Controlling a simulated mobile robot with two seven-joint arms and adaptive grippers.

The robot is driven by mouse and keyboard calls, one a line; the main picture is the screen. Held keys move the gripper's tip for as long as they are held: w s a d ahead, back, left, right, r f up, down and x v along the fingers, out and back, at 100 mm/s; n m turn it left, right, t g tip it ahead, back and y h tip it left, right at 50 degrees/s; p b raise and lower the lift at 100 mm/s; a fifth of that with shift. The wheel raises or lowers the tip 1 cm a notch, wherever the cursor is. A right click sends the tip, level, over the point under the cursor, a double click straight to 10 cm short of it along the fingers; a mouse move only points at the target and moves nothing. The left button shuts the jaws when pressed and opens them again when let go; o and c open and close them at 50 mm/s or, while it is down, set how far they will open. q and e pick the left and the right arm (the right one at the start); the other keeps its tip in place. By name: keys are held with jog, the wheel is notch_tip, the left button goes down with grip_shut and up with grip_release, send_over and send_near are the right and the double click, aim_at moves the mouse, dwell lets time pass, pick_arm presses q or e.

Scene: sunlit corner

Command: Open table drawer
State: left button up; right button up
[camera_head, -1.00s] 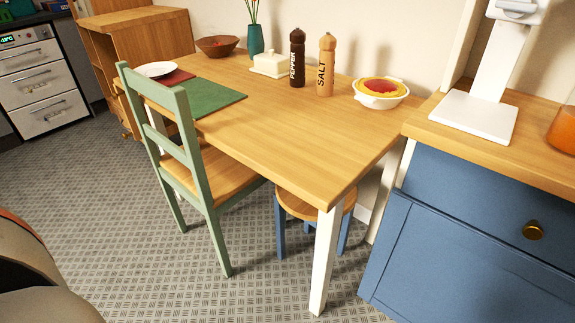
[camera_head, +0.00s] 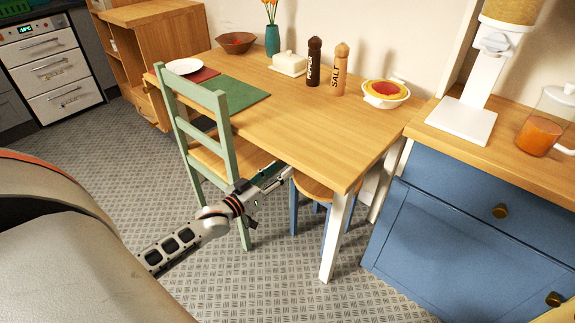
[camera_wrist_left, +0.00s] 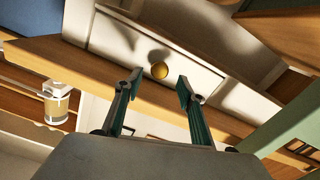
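The wooden table (camera_head: 300,115) stands at the centre of the head view. The white drawer (camera_wrist_left: 110,38) under its top shows in the left wrist view, with a round gold knob (camera_wrist_left: 159,70). The drawer front is not visible in the head view. My left gripper (camera_head: 275,176) is below the table's near edge, between the green chair and the white table leg. In the left wrist view my left gripper (camera_wrist_left: 158,92) is open and empty, its fingers pointing at the drawer, with the knob beyond and between the tips. My right gripper is not in view.
The green chair (camera_head: 222,125) stands close beside my left gripper. A stool (camera_head: 313,190) is under the table and a white table leg (camera_head: 336,235) is to the right. A blue cabinet (camera_head: 440,215) stands at the right. The floor in front is clear.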

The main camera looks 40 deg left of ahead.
pick_arm(q)
jog(key=w, duration=0.4)
jog(key=shift+w+d+b, duration=0.1)
jog(key=shift+d+b, duration=0.1)
jog(key=shift+b, duration=0.1)
grip_shut()
